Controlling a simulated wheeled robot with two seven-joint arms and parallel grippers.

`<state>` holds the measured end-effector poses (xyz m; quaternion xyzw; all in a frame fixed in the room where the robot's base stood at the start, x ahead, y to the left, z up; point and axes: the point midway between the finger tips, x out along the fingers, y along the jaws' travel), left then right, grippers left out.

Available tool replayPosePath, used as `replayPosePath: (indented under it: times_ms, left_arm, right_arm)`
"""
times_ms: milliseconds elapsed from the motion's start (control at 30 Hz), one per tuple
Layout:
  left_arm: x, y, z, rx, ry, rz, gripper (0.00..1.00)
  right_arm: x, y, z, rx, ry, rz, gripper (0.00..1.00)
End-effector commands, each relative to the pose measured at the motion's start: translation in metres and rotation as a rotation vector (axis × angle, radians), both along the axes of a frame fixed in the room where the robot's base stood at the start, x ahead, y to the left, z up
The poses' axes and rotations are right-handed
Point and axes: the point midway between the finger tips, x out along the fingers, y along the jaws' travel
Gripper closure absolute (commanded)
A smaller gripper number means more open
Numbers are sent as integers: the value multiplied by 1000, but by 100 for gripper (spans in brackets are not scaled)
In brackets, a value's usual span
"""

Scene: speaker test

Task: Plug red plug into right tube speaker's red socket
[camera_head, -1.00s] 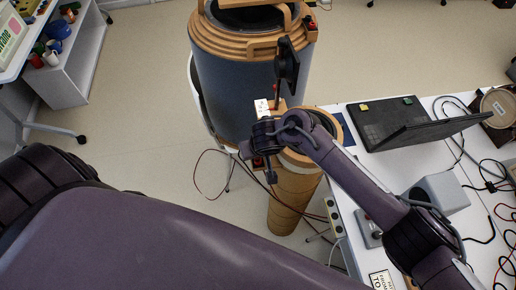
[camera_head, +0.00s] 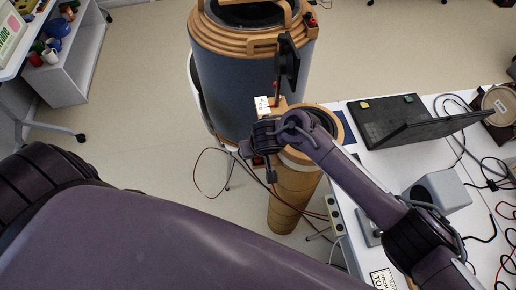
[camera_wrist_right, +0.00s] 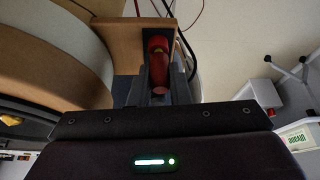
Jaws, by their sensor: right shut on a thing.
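In the right wrist view the fingers of my right gripper (camera_wrist_right: 158,84) are shut on the red plug (camera_wrist_right: 157,46). The plug's end lies beside a wooden block (camera_wrist_right: 120,42); I cannot tell whether they touch. No red socket can be made out. In the head view a narrow tan tube speaker (camera_head: 293,187) stands in the middle, partly behind my right arm. A large blue-grey cylinder with wooden rings (camera_head: 232,82) stands behind it. A wooden block (camera_head: 281,102) shows between them, by a small white plate (camera_head: 263,104). My left gripper is out of view.
A white table (camera_head: 352,190) at the right holds a black laptop-like device (camera_head: 395,125), a grey box (camera_head: 443,191) and tangled cables. A thin cable loop (camera_head: 197,172) hangs left of the tube. A white shelf (camera_head: 75,72) stands far left. The floor (camera_head: 110,185) between is mostly clear.

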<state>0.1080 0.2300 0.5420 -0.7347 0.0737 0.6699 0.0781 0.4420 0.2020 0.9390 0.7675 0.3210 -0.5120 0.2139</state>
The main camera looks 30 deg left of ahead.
Motion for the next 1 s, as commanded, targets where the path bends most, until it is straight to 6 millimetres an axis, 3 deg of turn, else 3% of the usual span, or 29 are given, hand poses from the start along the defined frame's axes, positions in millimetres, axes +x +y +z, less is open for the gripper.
replayPosePath:
  times_ms: [333, 367, 533, 1000]
  left_arm:
    - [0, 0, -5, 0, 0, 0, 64]
    - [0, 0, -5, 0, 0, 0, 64]
    - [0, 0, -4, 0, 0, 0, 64]
    - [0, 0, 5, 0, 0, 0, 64]
  right_arm:
    - [-1, -1, -9, -4, 2, 1, 100]
    - [0, -1, -8, -3, 1, 1, 79]
    - [0, -1, -7, -3, 1, 1, 58]
    - [0, 0, 2, -2, 1, 1, 58]
